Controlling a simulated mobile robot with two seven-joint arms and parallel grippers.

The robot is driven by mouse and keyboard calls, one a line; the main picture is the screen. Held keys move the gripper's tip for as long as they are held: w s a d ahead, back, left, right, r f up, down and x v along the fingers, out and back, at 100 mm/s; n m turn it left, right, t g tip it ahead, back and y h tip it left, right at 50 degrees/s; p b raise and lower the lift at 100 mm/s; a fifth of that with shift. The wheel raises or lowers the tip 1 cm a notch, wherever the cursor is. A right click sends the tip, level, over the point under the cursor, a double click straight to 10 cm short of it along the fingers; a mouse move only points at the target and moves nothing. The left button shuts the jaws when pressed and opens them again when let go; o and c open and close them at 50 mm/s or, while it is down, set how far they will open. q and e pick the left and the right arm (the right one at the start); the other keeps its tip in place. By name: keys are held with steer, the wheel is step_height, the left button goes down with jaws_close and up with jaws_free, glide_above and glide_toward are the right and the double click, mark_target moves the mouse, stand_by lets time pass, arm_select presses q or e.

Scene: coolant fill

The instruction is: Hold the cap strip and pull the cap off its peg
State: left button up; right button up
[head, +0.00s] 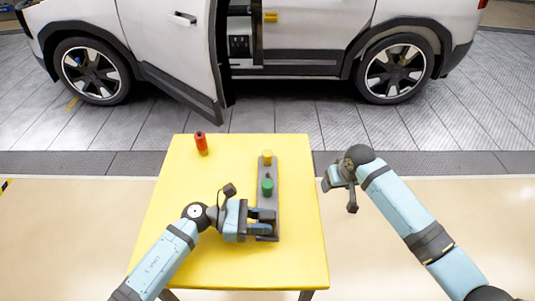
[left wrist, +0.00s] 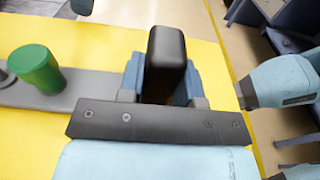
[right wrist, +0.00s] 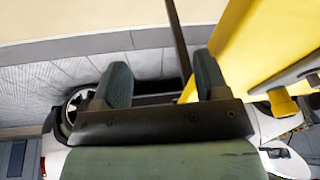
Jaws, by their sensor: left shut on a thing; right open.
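The grey cap strip (head: 266,170) lies lengthwise on the yellow table. A green cap (head: 267,187) sits upright near its middle and also shows in the left wrist view (left wrist: 36,68). A yellow cap (head: 267,157) stands at its far end. My left gripper (head: 264,222) is shut at the strip's near end, around a dark upright block (left wrist: 166,60) between its fingers. The peg under the green cap is hidden. My right gripper (head: 340,185) is open, raised off the table's right side; its fingers (right wrist: 162,85) are apart with nothing held.
The table's right edge lies between the strip and my right gripper. A white car (head: 170,55) with an open door stands beyond the table.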

steer(key=w+r+g+h, duration=0.1)
steer(key=w+r, duration=0.3)
steer(key=r, duration=0.2)
step_height(320, 180, up, 10)
steer(key=f+n+g, duration=0.1)
steer(key=n+g, duration=0.1)
steer(key=n, duration=0.5)
glide_above(267, 183)
step_height(267, 183, down, 11)
steer(key=shift+s+f, duration=0.1)
steer(key=shift+f, duration=0.05)
